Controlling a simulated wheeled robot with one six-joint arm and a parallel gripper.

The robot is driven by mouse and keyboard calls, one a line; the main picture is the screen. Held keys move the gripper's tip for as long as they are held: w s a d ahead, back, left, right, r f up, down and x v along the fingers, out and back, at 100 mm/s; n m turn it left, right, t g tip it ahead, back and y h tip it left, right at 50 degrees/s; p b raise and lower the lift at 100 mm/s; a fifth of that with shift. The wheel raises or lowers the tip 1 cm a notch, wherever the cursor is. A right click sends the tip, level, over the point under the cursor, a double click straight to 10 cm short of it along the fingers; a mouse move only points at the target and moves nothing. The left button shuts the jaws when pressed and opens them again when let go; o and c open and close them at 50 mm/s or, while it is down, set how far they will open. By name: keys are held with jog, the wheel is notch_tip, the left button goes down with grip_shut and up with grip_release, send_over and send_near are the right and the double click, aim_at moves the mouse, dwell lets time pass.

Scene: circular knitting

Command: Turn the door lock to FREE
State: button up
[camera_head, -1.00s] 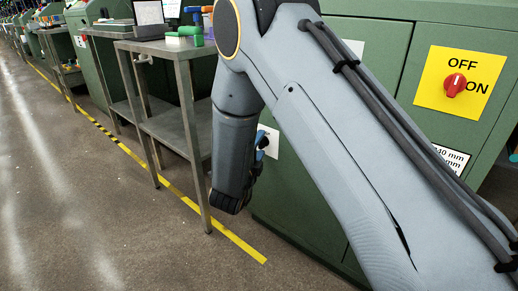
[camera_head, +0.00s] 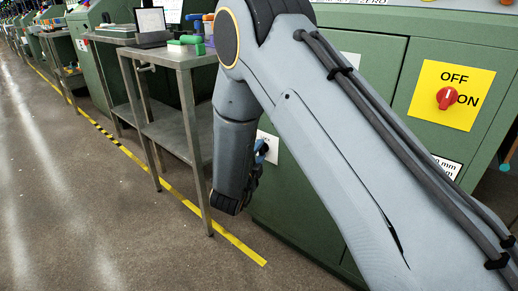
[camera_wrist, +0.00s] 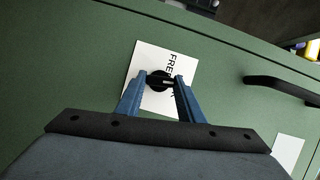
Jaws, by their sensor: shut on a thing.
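The door lock (camera_wrist: 158,80) is a black round knob on a white label (camera_wrist: 144,58) on the green door (camera_wrist: 70,75). The label carries the word FREE and a second word partly covered by a finger. My gripper (camera_wrist: 163,80) has its two blue fingers on either side of the knob, shut on it. The knob's exact pointing direction is hard to make out. In the head view my gripper (camera_head: 262,150) is at the door, mostly behind my arm, and the white label (camera_head: 268,146) shows partly beside it; the lock is hidden there.
A black door handle (camera_wrist: 284,90) stands out right of the label in the wrist view. A red switch (camera_head: 446,98) on a yellow OFF/ON plate is at the right of the head view. A metal table (camera_head: 165,55) with items stands left of my arm.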

jog(key=shift+w+a+r+n+g+h+p, duration=0.1)
jog(key=shift+n+g+h+p, duration=0.5)
jog(key=shift+n+p, duration=1.3)
jog(key=shift+w+a+r+n+g+h+p, duration=0.15)
jog(key=shift+n+g+p, duration=0.95)
jog(key=shift+p, duration=1.35)
jog(key=shift+s+r+n+g+h+p, duration=0.2)
jog(key=shift+n+g+p, duration=0.5)
jog(key=shift+n+p, duration=1.2)
jog(key=shift+w+f+m+p, duration=0.15)
jog(key=shift+m+p, duration=0.15)
jog(key=shift+p, duration=0.05)
jog(key=o, duration=1.1)
jog(key=shift+c, duration=0.2)
jog(key=p+v, duration=0.1)
jog(key=v, duration=0.6)
jog(key=shift+s+a, duration=0.2)
jog(key=shift+s, duration=0.1)
